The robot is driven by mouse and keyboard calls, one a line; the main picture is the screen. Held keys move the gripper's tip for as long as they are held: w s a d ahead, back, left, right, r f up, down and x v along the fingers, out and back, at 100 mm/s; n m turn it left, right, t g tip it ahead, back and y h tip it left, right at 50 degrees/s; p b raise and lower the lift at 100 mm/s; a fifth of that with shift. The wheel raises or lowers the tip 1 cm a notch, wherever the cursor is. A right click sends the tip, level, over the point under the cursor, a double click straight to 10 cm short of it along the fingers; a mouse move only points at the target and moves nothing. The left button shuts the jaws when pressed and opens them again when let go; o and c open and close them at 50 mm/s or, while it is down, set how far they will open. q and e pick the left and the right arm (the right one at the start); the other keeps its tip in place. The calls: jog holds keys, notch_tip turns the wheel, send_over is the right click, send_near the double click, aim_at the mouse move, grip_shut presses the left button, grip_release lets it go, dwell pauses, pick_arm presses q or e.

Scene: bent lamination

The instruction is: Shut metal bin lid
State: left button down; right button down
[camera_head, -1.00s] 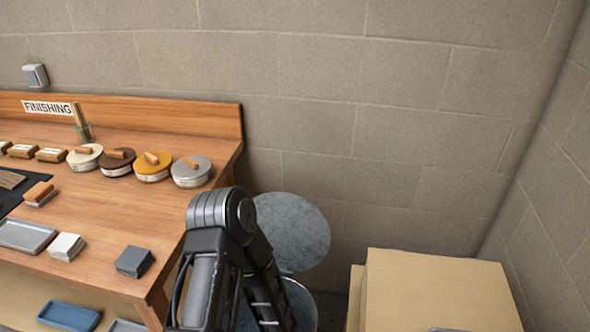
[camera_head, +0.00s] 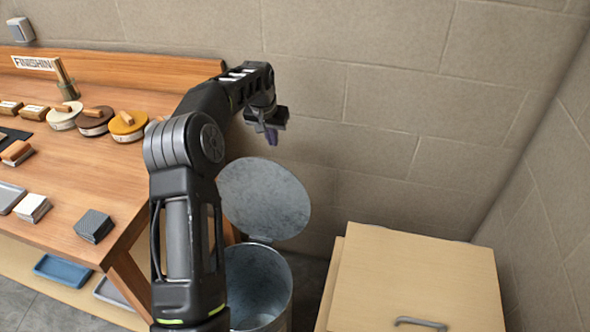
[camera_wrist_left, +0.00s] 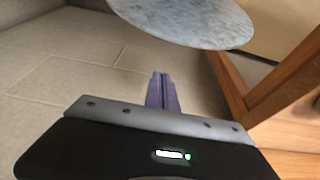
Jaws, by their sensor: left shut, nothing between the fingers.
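The metal bin (camera_head: 262,283) stands on the floor between the workbench and a wooden cabinet, open at the top. Its round grey lid (camera_head: 265,198) is raised, tilted up at the back towards the wall. My left gripper (camera_head: 271,137) is shut and empty, above and behind the lid's upper edge, pointing down. In the left wrist view, the purple fingers (camera_wrist_left: 161,92) are together, and the lid (camera_wrist_left: 190,20) shows just beyond them at the top, apart from them. My left arm hides part of the bin's left side. My right gripper is not in view.
A wooden workbench (camera_head: 100,190) at the left holds several round tins, blocks and trays. A pale wooden cabinet (camera_head: 420,275) stands close at the bin's right. The block wall (camera_head: 400,120) is close behind the lid.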

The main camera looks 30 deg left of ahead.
aim_at(273, 164)
pick_arm(q)
jog(key=shift+w+a, duration=0.1)
jog(key=shift+a, duration=0.1)
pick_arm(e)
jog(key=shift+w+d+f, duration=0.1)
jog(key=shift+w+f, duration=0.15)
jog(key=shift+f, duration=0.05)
